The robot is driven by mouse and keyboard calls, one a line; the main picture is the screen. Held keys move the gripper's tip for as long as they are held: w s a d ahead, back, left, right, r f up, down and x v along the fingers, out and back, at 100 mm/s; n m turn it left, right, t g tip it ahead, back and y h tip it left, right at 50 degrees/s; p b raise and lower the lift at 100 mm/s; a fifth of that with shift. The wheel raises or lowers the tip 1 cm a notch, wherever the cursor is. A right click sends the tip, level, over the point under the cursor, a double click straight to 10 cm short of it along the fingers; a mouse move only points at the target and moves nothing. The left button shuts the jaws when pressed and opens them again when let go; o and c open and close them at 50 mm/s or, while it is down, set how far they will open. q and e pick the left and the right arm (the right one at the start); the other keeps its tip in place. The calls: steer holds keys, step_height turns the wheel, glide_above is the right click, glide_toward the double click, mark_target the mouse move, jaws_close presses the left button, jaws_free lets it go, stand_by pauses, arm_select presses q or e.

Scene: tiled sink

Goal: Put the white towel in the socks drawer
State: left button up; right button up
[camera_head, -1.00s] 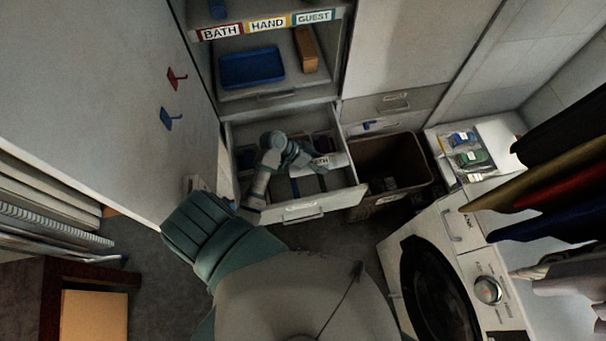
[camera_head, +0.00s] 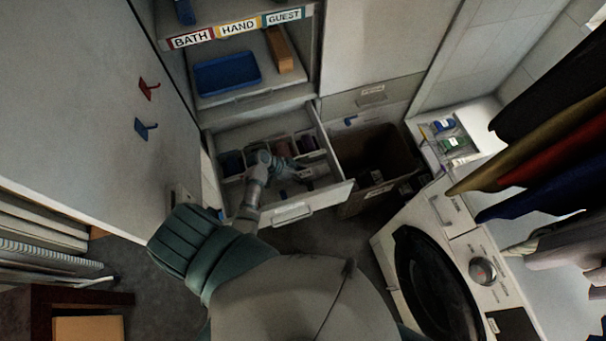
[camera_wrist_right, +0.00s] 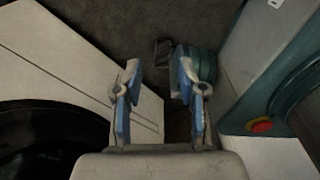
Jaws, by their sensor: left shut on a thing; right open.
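The open drawer (camera_head: 333,196) shows in the head view below the shelves, with dividers and dark rolled items inside. I cannot read a socks label on it. My left gripper (camera_head: 290,169) is low inside the drawer, reaching in from the left. It is shut on a small pale thing, seemingly the white towel (camera_head: 305,174), which is partly hidden and hard to make out. My right gripper (camera_wrist_right: 157,88) is open and empty in the right wrist view, above the dark floor.
A blue tray (camera_head: 227,74) sits on the shelf above the drawer. A brown bin (camera_head: 352,193) stands right of the drawer, and a washing machine (camera_head: 448,250) is at the lower right. Red and blue hooks (camera_head: 148,89) are on the left panel.

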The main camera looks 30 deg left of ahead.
mark_target(300, 173)
arm_select(q)
steer(key=shift+f+b, duration=0.3)
steer(key=shift+f, duration=0.25)
steer(key=o, duration=1.2)
steer(key=shift+a, duration=0.2)
steer(key=shift+d, duration=0.1)
steer(key=shift+r+p, duration=0.3)
steer(key=shift+r, duration=0.05)
steer(key=v, duration=0.8)
steer(key=shift+w+p, duration=0.1)
steer(key=shift+p, duration=0.2)
steer(key=shift+w+d+r, duration=0.1)
steer(key=shift+d, duration=0.1)
